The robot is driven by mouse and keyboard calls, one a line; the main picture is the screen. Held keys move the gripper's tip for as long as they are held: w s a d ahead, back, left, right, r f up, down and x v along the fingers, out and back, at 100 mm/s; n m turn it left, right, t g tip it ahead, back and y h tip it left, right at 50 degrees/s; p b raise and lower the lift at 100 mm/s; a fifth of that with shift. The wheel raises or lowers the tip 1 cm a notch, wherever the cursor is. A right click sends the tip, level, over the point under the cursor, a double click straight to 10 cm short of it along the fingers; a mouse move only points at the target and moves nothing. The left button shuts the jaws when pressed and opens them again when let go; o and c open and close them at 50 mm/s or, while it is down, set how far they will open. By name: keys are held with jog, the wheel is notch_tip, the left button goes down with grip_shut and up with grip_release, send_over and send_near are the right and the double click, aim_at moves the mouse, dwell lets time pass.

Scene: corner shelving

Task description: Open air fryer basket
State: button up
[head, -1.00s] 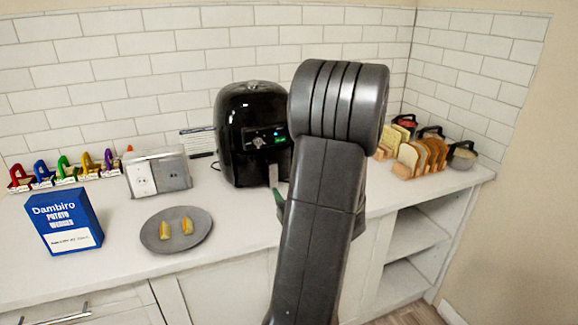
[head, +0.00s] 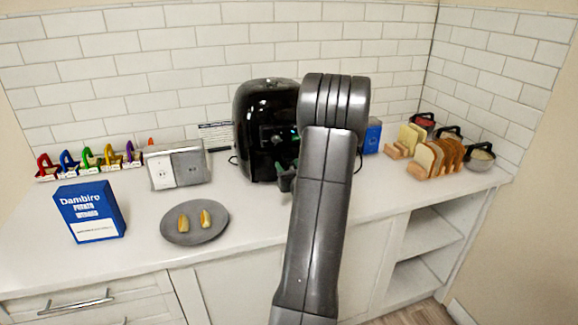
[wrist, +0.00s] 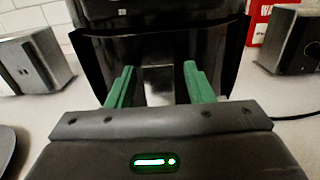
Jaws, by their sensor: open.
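The black air fryer (head: 258,120) stands on the counter against the tiled wall, its right part hidden behind my arm. Its basket front (wrist: 205,60) fills the upper middle of the wrist view and looks shut. The pale metallic basket handle (wrist: 158,85) shows between my gripper's two green fingers. My gripper (wrist: 158,75) is open, with one finger on each side of the handle and gaps between. In the head view my gripper (head: 287,177) is at the lower front of the fryer, partly hidden by my arm.
A grey socket block (head: 190,163) stands left of the fryer. Bread racks (head: 437,160) and pots stand right. Counter front is clear near the fryer.

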grip_shut()
jog(key=b+v, duration=0.6)
jog(key=v, duration=1.5)
jog(key=shift+r, duration=0.1)
grip_release()
jog(key=shift+s, duration=0.1)
jog(key=b+v, duration=0.1)
jog(key=v, duration=1.2)
jog(key=shift+s, duration=0.4)
